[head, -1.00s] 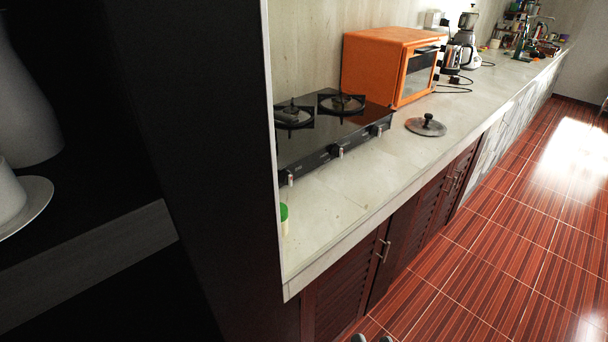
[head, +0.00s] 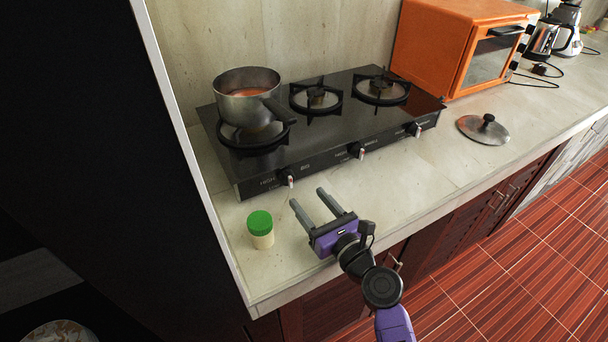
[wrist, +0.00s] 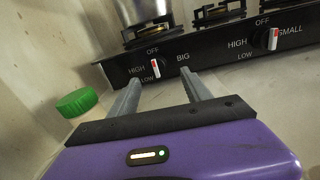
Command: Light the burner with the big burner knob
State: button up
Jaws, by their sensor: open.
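The big burner knob (head: 287,178) is the leftmost on the black stove's front panel. It also shows in the wrist view (wrist: 155,68), between the HIGH and BIG labels, its red-and-white pointer close to upright below OFF. A steel pot (head: 248,100) with reddish contents stands on the left burner (head: 254,142); no flame is visible there. My gripper (head: 306,197) is open and empty over the counter, in front of the panel and slightly right of the knob. In the wrist view the knob appears between the two fingertips (wrist: 162,80), beyond them and apart.
A green-lidded jar (head: 260,230) stands left of my gripper, near the counter's front. Other knobs (head: 356,151) are to the right, one marked SMALL. A pot lid (head: 483,129) and an orange oven (head: 455,48) are farther right. A dark cabinet borders the left.

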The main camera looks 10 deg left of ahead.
aim_at(292, 183)
jog(key=shift+s+a+m, duration=0.15)
jog(key=shift+a+m, duration=0.05)
jog(key=shift+m, duration=0.5)
jog(key=shift+a, duration=0.1)
jog(key=b+x, duration=0.1)
jog(key=x, duration=0.6)
jog(key=shift+w+a, duration=0.15)
jog(key=shift+w, duration=0.15)
grip_shut()
